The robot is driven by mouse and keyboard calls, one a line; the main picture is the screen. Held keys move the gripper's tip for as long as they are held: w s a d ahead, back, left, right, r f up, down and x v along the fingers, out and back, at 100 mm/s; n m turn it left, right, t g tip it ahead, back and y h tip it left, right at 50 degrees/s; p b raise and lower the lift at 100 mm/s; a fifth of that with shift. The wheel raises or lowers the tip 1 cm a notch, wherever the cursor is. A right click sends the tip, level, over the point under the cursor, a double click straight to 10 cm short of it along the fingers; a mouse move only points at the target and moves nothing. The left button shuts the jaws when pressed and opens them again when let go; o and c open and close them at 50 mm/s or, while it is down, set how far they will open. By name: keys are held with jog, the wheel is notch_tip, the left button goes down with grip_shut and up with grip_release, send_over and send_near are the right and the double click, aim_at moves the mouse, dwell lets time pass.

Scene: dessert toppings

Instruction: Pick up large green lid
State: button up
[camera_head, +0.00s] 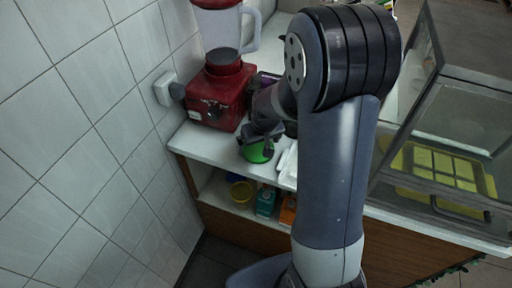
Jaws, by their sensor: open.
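A round, bright green lid (260,153) lies on the white counter near its front edge, in front of the red blender. My gripper (257,143) is right above it, with its dark fingers pointing down at the lid and apart. The gripper covers the upper part of the lid. I cannot tell whether the fingers touch it.
A red blender (218,95) stands behind on the counter (196,141). White items lie right of the lid, partly behind my arm. A yellow bowl (241,191), a teal box (265,201) and an orange box (288,211) are on the shelf below. A glass case (450,125) is at right.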

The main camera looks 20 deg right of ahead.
jog(key=shift+w+f, duration=0.15)
jog(key=shift+f, duration=0.35)
jog(key=shift+c, duration=0.2)
jog(key=c, duration=0.6)
jog(key=shift+r, duration=0.1)
jog(key=shift+c, duration=0.2)
